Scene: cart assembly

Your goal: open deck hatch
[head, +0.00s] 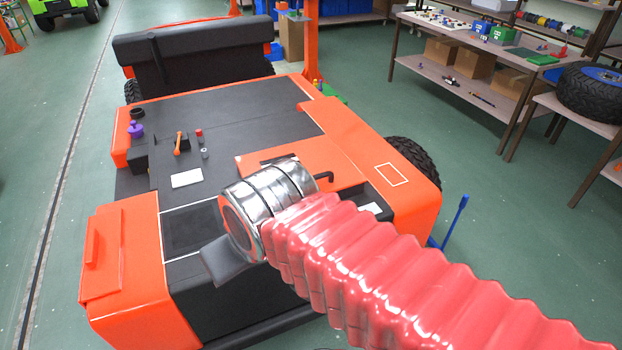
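The orange and black cart (344,128) fills the middle of the head view. Its deck has a large dark flat panel (248,112) and an orange panel (318,144) beside it. Both lie flat; I cannot tell for certain which one is the deck hatch. A small black bent handle (324,177) stands at the orange panel's near edge, just right of my chrome wrist. My gripper (226,263) is over the cart's near end, below and left of the wrist. Only one dark finger part shows, so its opening is hidden. No held object is visible.
An orange lever (178,144), a purple knob (136,129) and a white label (187,178) are on the deck's left. The black seat (195,55) rises at the far end. A workbench (470,40) stands right. Green floor (375,85) is clear between.

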